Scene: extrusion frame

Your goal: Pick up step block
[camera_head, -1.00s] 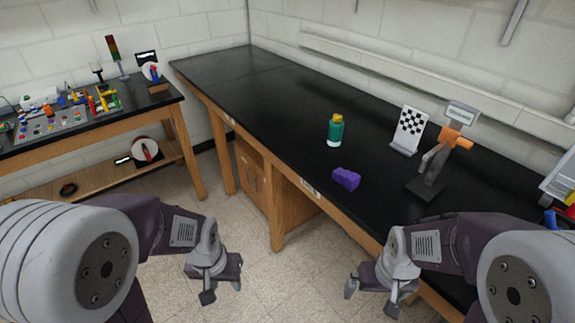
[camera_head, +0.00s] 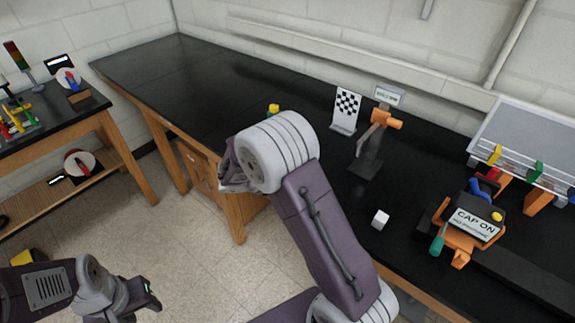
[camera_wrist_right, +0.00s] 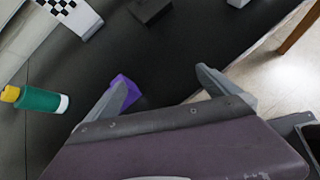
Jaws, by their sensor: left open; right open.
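The purple step block (camera_wrist_right: 126,88) lies on the black bench top in the right wrist view, partly covered by my right gripper's left finger. In the head view my right arm hides it. My right gripper (camera_wrist_right: 162,80) is open, with its fingers spread wide and bare bench between them. The block is by the left finger; I cannot tell whether they touch. In the head view the right gripper is mostly hidden behind its own wrist. My left gripper (camera_head: 138,297) is open and empty, low over the floor at the lower left.
A checkered board (camera_head: 346,108), a dark stand with an orange part (camera_head: 370,145), a white cube (camera_head: 380,219) and a "CAP ON" fixture (camera_head: 472,224) occupy the bench (camera_head: 200,75). Its far left is clear.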

